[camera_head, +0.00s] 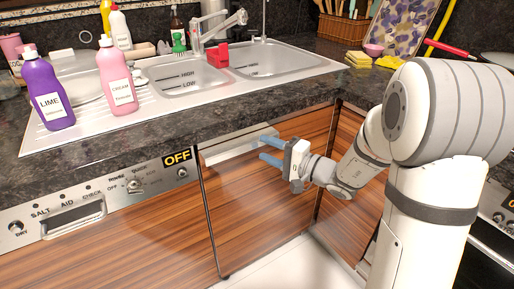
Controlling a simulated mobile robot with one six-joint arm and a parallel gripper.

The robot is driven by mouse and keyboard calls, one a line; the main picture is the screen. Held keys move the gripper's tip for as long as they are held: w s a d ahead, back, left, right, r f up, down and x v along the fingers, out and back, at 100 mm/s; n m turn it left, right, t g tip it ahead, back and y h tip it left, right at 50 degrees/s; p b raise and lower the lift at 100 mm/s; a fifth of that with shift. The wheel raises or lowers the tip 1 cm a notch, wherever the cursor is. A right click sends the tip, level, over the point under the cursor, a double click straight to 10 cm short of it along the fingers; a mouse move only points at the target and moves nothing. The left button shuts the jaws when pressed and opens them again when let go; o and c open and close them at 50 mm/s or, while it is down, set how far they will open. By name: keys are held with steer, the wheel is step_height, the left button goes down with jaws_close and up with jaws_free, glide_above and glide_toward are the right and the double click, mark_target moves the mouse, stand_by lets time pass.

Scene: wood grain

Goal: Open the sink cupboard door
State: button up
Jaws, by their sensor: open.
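The sink cupboard door (250,205) is a striped wood-grain panel below the sink, with a pale metallic handle strip (228,148) along its top. A thin dark gap runs down its left edge. It looks shut or nearly so. My gripper (264,148) has two blue fingers, one above the other and apart, pointing left. They are in front of the upper right of the door, near the right end of the handle strip. Nothing shows between them. I cannot tell whether the fingers touch the strip or the door.
The dark stone counter (150,140) overhangs the door and carries the double sink (190,78). A purple bottle (47,95) and a pink bottle (117,85) stand near its front left. The dishwasher panel (100,205) is left of the door. White floor (285,265) below is clear.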

mark_target(257, 145)
steer(key=shift+x, duration=2.35)
steer(key=shift+c, duration=0.2)
